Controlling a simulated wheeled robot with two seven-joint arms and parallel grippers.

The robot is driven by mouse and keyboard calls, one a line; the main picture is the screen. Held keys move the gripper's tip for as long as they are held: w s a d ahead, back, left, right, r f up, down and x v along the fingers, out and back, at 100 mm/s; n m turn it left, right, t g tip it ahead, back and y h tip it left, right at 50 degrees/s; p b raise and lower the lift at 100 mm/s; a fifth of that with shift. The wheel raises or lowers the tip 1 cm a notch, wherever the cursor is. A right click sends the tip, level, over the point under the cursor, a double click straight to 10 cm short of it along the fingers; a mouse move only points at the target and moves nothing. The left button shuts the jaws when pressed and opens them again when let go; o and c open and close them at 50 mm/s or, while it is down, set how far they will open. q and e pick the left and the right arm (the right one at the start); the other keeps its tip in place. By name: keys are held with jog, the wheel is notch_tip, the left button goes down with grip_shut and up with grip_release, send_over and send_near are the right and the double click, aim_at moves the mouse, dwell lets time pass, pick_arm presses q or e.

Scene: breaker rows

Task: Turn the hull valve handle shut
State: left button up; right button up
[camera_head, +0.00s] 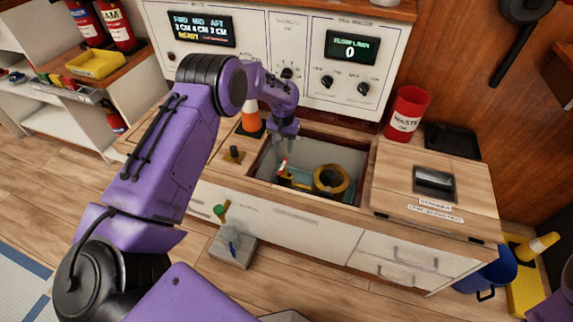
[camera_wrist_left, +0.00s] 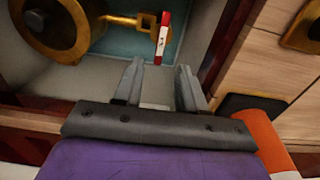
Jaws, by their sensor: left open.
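The hull valve handle (camera_head: 283,163) is a small red-and-white lever on brass pipework in an open recess of the counter. In the left wrist view the handle (camera_wrist_left: 162,38) stands upright in the picture, just beyond the fingertips. A round brass body (camera_head: 331,179) sits beside it; it also shows in the left wrist view (camera_wrist_left: 62,25). My left gripper (camera_head: 285,148) points down into the recess over the handle. In the left wrist view its two fingers (camera_wrist_left: 158,72) are apart, with nothing between them. My right gripper is out of view.
An orange cone (camera_head: 251,116) stands at the recess's left edge. A red waste bin (camera_head: 406,112) and a black tray (camera_head: 452,141) stand to the right. A wooden hatch with a dark handle (camera_head: 434,182) lies beside the recess.

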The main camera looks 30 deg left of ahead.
aim_at(283, 166)
pick_arm(q)
notch_tip(283, 166, down, 10)
jog(key=b, duration=0.2)
jog(key=shift+s+a+r+b, duration=0.1)
jog(key=shift+s+r+b, duration=0.05)
jog(key=shift+b, duration=0.2)
grip_shut()
